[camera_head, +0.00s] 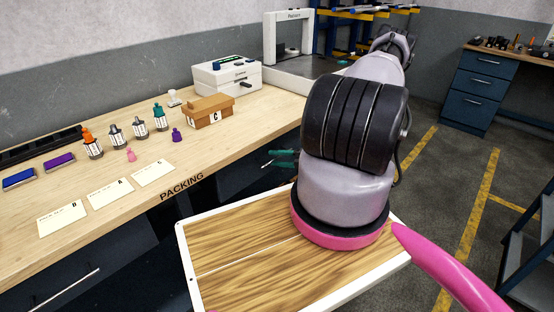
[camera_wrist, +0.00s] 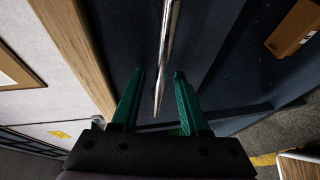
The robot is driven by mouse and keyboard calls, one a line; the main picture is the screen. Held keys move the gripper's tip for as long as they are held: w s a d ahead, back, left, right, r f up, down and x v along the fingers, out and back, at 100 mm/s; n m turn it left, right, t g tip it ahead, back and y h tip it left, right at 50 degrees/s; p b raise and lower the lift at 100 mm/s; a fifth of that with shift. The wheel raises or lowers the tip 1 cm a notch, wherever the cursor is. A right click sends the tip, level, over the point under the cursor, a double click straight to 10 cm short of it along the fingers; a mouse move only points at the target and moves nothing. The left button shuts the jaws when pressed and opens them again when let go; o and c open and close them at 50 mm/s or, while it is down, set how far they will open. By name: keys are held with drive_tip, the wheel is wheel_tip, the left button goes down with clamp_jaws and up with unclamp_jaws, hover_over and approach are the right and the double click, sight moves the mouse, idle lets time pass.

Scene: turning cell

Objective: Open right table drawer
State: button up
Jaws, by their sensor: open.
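The right table drawer has a dark blue front (camera_wrist: 120,35), seen close up in the wrist view beside the wooden table edge. A thin metal handle bar (camera_wrist: 166,45) runs along it and ends between my fingers. My gripper (camera_wrist: 158,73) has two green fingers, spread apart on either side of the handle. I cannot tell whether either finger touches the bar. In the head view my gripper (camera_head: 267,160) is by the front edge of the packing table (camera_head: 262,118), and my arm hides part of the drawer side. The drawer looks shut.
Bottles, cards and a cardboard box (camera_head: 209,110) stand on the table top. A second drawer handle (camera_head: 70,290) shows at the lower left. A brown box (camera_wrist: 294,27) is at the wrist view's upper right. Open floor (camera_head: 455,190) lies to the right.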

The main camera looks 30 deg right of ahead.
clamp_jaws()
idle(1.4)
